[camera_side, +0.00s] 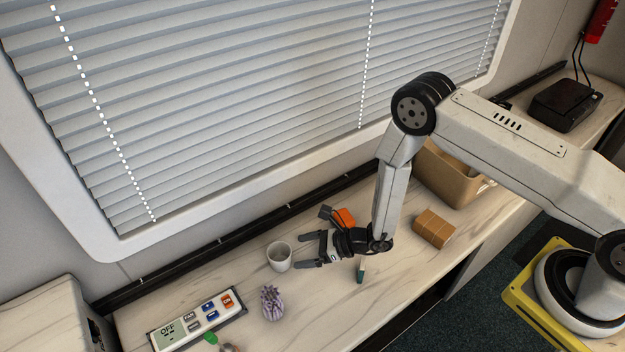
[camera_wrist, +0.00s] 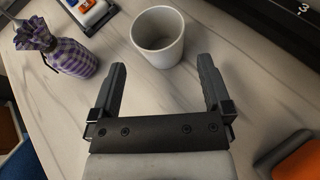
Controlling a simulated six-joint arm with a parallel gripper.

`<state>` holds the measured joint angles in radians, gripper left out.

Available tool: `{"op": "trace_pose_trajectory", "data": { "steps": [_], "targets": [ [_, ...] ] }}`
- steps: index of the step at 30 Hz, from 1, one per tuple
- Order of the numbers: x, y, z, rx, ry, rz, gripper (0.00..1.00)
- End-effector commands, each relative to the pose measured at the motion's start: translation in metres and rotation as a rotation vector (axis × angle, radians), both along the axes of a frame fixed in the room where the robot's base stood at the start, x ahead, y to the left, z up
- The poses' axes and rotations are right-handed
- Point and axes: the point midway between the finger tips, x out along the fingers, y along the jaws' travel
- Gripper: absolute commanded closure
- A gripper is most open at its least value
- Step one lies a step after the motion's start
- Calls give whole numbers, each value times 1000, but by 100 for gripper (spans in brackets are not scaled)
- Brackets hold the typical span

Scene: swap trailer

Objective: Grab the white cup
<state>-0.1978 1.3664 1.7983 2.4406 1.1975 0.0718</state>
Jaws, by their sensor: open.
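The white cup (camera_side: 279,257) stands upright on the marble-patterned counter, left of my gripper in the side view. My gripper (camera_side: 306,250) is open and empty, its two fingers pointing left toward the cup and lying close to it. In the wrist view the cup (camera_wrist: 157,38) is just beyond the fingertips, roughly centred ahead of the gap of my gripper (camera_wrist: 161,68). The cup looks empty, and I see no handle on it. I cannot tell from these views whether a fingertip touches it.
A purple checked bundle (camera_side: 271,302) and a remote control (camera_side: 198,318) lie left of the cup. An orange-and-black item (camera_side: 342,217) is behind my gripper, and a small dark green object (camera_side: 360,270) is in front. A brown block (camera_side: 433,228) and bin (camera_side: 448,175) are right.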

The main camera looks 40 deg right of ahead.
Motion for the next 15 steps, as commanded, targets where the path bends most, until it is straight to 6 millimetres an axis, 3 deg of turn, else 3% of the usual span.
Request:
{"op": "trace_pose_trajectory", "data": {
  "steps": [15],
  "targets": [
    [11, 15, -8, 0, 0, 1, 0]
  ]
}}
